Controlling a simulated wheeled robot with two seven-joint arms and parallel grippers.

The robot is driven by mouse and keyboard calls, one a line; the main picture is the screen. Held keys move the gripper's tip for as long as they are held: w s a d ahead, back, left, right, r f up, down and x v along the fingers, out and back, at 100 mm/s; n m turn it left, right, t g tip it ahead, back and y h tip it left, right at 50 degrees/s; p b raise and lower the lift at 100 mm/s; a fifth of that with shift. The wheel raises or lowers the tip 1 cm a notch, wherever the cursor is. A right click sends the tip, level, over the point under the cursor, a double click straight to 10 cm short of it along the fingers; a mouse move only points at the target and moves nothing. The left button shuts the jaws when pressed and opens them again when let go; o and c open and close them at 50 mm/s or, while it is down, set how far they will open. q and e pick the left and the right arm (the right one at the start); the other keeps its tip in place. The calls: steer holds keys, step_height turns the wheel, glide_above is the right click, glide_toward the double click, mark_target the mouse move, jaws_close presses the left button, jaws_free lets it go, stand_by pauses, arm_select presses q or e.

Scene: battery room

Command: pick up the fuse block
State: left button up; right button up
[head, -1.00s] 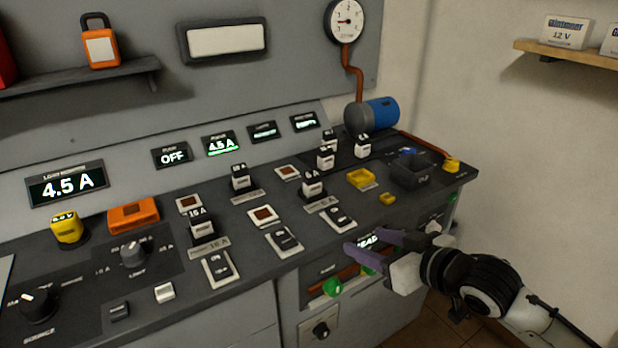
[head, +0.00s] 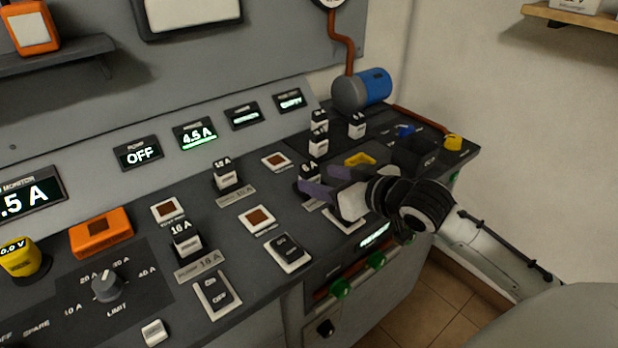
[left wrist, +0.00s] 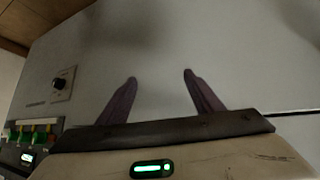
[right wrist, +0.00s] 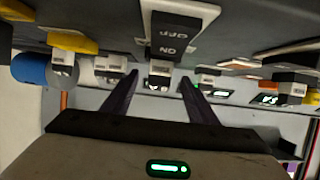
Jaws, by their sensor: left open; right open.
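Several small white fuse blocks with dark bases stand on the sloping console. In the head view one marked 16 A (head: 186,242) is nearest, one (head: 225,175) stands behind it, and one marked 6 A (head: 313,173) is farther right. My right gripper (head: 321,182) is open over the console, its purple fingers close by the 6 A block and partly in front of its base. In the right wrist view a white block (right wrist: 158,78) shows between the open fingertips (right wrist: 160,80); contact cannot be told. My left gripper (left wrist: 158,78) is open and empty before a plain grey panel.
A rocker switch (right wrist: 174,28) looms close in the right wrist view. Two more white blocks (head: 319,120) (head: 357,126) stand farther back, near a blue cylinder (head: 375,87). Green knobs (head: 341,288) line the console front.

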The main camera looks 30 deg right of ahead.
mark_target(313, 174)
steer(key=x, duration=0.5)
steer(key=shift+w+r, duration=0.1)
steer(key=shift+w, duration=0.05)
steer(key=shift+r, duration=0.1)
steer(key=c, duration=1.2)
